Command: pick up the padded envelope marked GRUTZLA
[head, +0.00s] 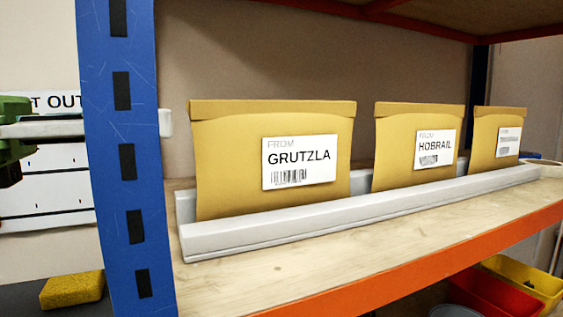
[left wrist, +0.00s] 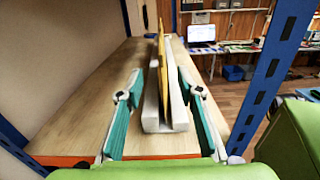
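The padded envelope marked GRUTZLA (head: 228,155) is tan with a white label. It stands upright at the left end of a grey rack (head: 260,231) on the wooden shelf. In the left wrist view the envelope (left wrist: 161,50) shows edge-on, above the near end of the rack (left wrist: 152,122). My left gripper (head: 165,122) is left of the envelope in the head view, partly hidden behind the blue post. In the left wrist view my left gripper (left wrist: 161,85) has its teal fingers apart and holds nothing. My right gripper is not in view.
An envelope marked HOBRAIL (head: 395,150) and another labelled envelope (head: 485,140) stand farther right in the rack. The blue post (head: 125,190) stands close to my left gripper. The orange shelf edge (head: 430,262) runs along the front. Red (head: 490,295) and yellow (head: 535,285) bins sit below.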

